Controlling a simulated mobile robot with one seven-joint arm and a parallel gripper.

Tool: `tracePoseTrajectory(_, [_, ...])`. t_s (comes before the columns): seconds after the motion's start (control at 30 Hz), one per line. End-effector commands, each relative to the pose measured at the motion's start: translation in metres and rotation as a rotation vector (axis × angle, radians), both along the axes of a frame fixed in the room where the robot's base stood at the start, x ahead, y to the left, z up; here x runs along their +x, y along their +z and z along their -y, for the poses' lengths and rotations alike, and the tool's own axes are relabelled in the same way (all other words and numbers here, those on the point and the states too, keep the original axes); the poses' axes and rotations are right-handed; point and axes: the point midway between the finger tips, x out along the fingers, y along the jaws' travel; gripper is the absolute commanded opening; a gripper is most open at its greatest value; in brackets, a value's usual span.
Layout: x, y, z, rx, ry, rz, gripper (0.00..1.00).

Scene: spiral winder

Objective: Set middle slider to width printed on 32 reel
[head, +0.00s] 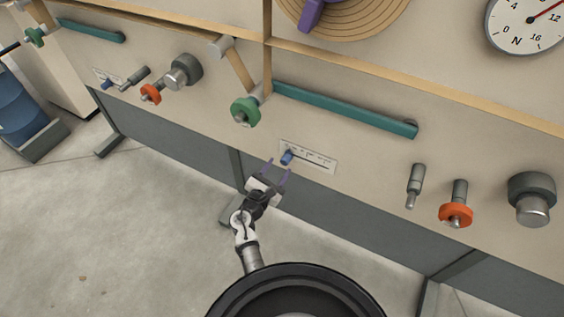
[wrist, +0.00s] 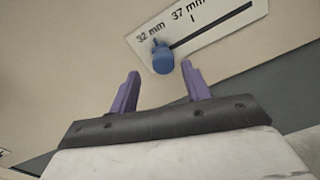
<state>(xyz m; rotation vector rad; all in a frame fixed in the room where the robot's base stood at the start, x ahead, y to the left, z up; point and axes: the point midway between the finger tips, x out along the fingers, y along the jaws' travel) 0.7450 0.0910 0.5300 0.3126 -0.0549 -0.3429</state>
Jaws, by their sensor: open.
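The middle slider is a blue knob (head: 287,158) at the left end of a white scale plate (head: 318,162) on the beige machine panel. In the wrist view the knob (wrist: 162,58) sits below the "32 mm" print on the plate (wrist: 215,38), with "37 mm" to its right and a dark slot running right. My gripper (head: 278,167) is open, its two purple fingers (wrist: 161,90) spread and empty. It is just below the knob, apart from it, with the knob ahead of the gap between the fingers. I cannot make out a reel marked 32.
A green knob (head: 244,111) and teal bar (head: 345,110) are above the slider. A grey lever (head: 414,186), orange knob (head: 456,215) and grey round knob (head: 532,198) are to the right. A dial (head: 526,22) is at top right. The floor in front is clear.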

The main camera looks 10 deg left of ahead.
Motion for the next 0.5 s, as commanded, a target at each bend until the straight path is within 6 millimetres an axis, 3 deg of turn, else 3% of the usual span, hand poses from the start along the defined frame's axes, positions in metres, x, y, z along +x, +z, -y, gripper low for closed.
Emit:
tracePoseTrajectory(0.2, [-0.049, -0.001, -0.019, 0.001, 0.005, -0.002, 0.48])
tracePoseTrajectory(0.5, [-0.086, 0.000, -0.032, 0.001, 0.003, 0.000, 0.48])
